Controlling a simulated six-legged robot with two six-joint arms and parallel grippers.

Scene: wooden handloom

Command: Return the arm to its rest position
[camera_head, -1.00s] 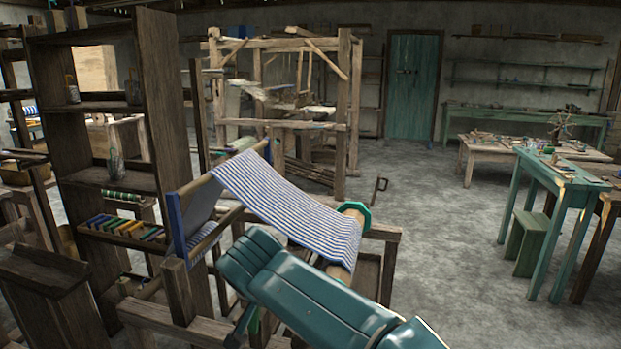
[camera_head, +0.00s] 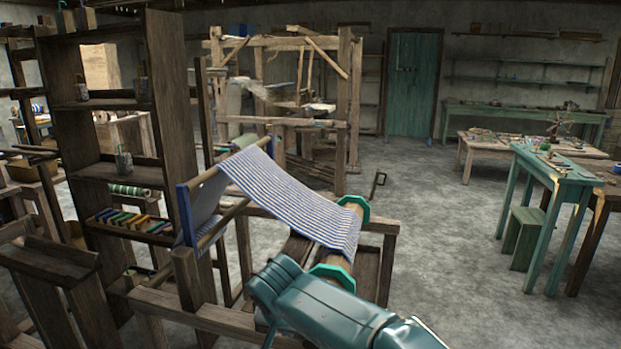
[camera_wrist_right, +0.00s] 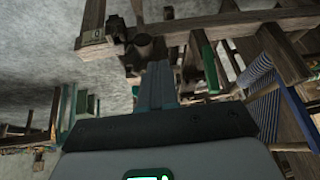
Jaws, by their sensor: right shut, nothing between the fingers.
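My right arm (camera_head: 325,308), teal, comes in from the lower right in the head view, in front of the loom's near end. Its gripper is hidden there. In the right wrist view my right gripper (camera_wrist_right: 157,75) is shut and empty, its fingers together, with loom beams beyond. The wooden handloom (camera_head: 205,315) carries blue-and-white striped cloth (camera_head: 290,200) running to a roller with teal end flanges (camera_head: 333,275). The cloth also shows in the right wrist view (camera_wrist_right: 265,105). My left gripper is not in view.
A dark wooden shelf (camera_head: 175,90) with jars and coloured spools stands close on the left. A teal table (camera_head: 545,170) and a green stool (camera_head: 522,238) stand at the right. The grey floor (camera_head: 440,240) between loom and table is clear. A second loom (camera_head: 345,110) stands behind.

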